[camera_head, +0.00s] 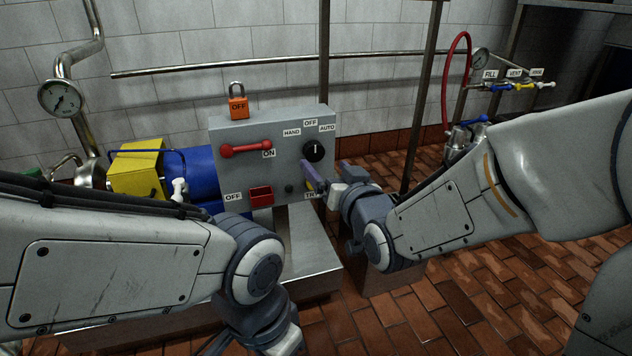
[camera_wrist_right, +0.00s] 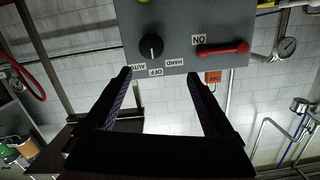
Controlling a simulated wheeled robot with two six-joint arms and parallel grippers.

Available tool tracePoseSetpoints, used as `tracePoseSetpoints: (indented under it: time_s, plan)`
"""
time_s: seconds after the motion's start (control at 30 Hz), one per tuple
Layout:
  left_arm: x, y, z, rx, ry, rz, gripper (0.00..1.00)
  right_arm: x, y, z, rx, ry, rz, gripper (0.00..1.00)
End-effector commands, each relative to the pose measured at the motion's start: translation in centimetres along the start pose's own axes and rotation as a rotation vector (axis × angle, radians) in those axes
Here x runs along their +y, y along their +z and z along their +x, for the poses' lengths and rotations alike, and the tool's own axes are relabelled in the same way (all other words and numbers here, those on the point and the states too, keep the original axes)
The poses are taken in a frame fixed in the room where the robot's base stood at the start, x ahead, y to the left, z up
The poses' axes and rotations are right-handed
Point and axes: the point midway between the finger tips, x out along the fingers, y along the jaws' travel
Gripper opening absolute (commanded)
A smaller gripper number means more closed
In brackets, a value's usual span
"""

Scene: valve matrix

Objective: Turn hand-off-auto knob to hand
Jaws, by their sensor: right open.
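The hand-off-auto knob (camera_head: 313,150) is a round black knob on the grey panel box (camera_head: 233,139), with OFF above it, HAND at its upper left and AUTO at its right. Its white pointer line points at OFF. In the right wrist view the picture is upside down; the knob (camera_wrist_right: 152,46) shows just beyond and between the fingertips, with its line toward the OFF label (camera_wrist_right: 157,71). My right gripper (camera_head: 332,175) is open and empty, in front of the panel and slightly below the knob. My left arm's wrist is at the bottom; its fingers are out of frame.
A red ON/OFF lever (camera_head: 246,149) and a red part (camera_head: 261,196) are on the panel left of the knob. An orange padlock (camera_head: 238,106) is on top. A blue motor (camera_head: 190,165) stands left; labelled valves (camera_head: 514,85) are far right.

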Motion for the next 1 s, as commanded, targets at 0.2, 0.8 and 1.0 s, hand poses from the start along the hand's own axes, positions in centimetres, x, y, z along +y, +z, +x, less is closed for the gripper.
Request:
tracePoseSetpoints:
  time_s: [0.2,0.8,1.0]
  plan:
    - [-0.3,0.2,4.4,0.001,0.0,0.0,0.47,1.6,2.4,0.8,0.1,0.002,0.012,0.89]
    - [0.2,-0.1,-2.4,0.001,0.0,0.0,0.47,1.5,1.2,2.9,0.11,0.003,0.012,0.89]
    - [0.2,-0.2,-3.3,0.002,0.0,0.0,0.47,1.7,1.9,4.4,0.12,0.0,0.013,0.89]
